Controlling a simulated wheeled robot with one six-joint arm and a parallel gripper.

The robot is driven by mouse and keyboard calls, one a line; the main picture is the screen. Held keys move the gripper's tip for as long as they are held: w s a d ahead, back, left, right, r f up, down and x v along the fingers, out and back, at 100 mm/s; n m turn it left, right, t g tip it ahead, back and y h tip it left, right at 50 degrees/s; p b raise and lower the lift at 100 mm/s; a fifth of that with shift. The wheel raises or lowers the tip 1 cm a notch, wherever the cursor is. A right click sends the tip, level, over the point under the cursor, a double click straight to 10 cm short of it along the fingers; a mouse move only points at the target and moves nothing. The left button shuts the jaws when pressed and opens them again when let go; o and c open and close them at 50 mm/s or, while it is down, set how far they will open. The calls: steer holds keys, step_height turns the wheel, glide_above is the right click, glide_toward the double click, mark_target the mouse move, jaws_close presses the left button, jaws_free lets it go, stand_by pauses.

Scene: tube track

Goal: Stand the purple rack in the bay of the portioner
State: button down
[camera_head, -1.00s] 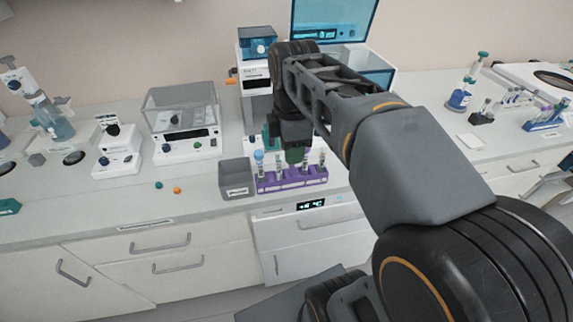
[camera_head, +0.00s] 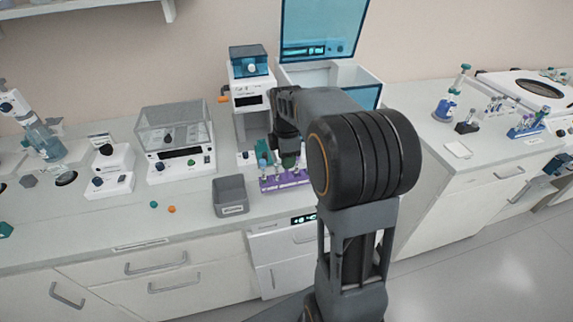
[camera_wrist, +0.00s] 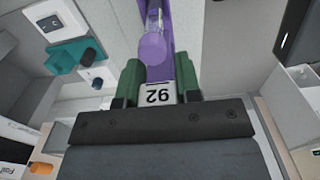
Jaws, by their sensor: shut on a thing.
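The purple rack (camera_head: 272,184) holds several tubes and is partly hidden behind my arm in the head view. My gripper (camera_head: 291,160) is over it from above; in the wrist view its green fingers (camera_wrist: 161,88) are shut on the rack's part with a white label reading 92. The purple rack bar (camera_wrist: 163,14) runs away from the fingers, with a purple-tinted tube on it. The portioner (camera_head: 248,93), white with a blue hopper, stands behind the rack, slightly left. Its bay is partly hidden by my arm. I cannot tell the rack's clearance above the counter.
A grey bin (camera_head: 231,197) stands just left of the rack. A balance with a clear cover (camera_head: 173,130) is further left. An open blue-lidded unit (camera_head: 320,75) stands behind my arm. Two small caps (camera_head: 162,207) lie on the counter. Counter left of the bin is mostly clear.

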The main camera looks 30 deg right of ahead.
mark_target(287, 180)
steer(key=shift+w+d+f, duration=0.1)
steer(key=shift+w+f, duration=0.05)
steer(key=shift+f, duration=1.65)
steer(key=shift+f, duration=0.15)
steer(key=c, duration=0.8)
jaws_free()
